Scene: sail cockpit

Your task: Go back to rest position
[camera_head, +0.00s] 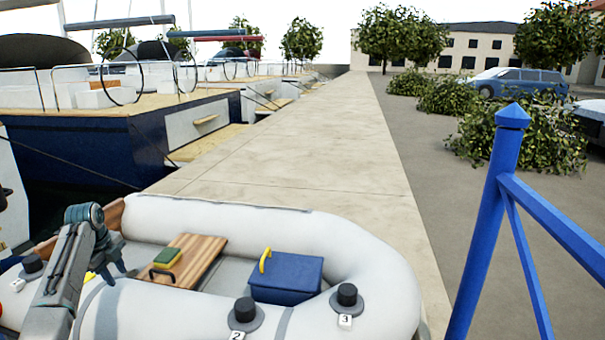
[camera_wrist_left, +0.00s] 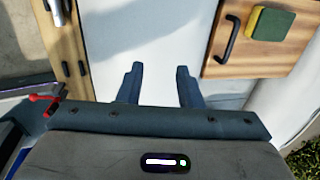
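My left gripper (camera_head: 118,275) is at the lower left of the head view, over the near left part of the white inflatable dinghy (camera_head: 350,235). In the left wrist view its two fingers (camera_wrist_left: 158,85) are apart with nothing between them, above a pale surface. My right gripper is in neither view.
A wooden board (camera_head: 201,252) in the dinghy carries a green and yellow sponge (camera_head: 167,257). A blue box with a yellow handle (camera_head: 287,277) stands to its right. Black knobs (camera_head: 245,310) sit on the near tube. A blue railing (camera_head: 500,180) stands at the right.

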